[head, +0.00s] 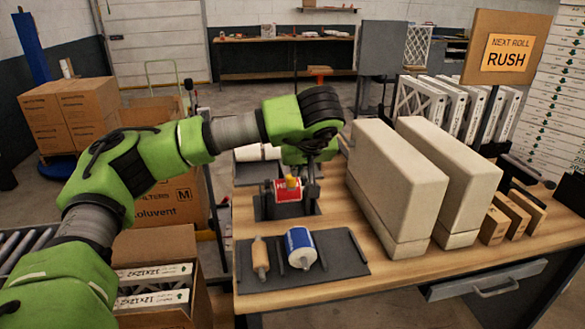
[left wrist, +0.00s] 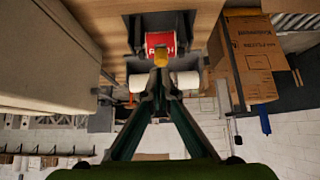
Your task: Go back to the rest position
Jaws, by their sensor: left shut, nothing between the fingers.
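My left arm reaches in from the left over the wooden workbench (head: 330,272). Its gripper (head: 309,172) points down close to a red-labelled roll (head: 287,193) on a dark stand, and partly blocks the view there. In the left wrist view the fingers (left wrist: 160,78) are together with nothing between them. The red label (left wrist: 160,40) and a small yellow piece (left wrist: 161,57) show just beyond the fingertips; whether they touch is unclear. My right gripper is not in view.
A dark tray (head: 343,266) holds a blue-and-white roll (head: 300,248) and a tan roller (head: 261,257). Two large beige blocks (head: 392,180) stand right of the gripper. A RUSH sign (head: 507,54) stands behind. Open carton (head: 180,245) with boxed filters sits at left, below my arm.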

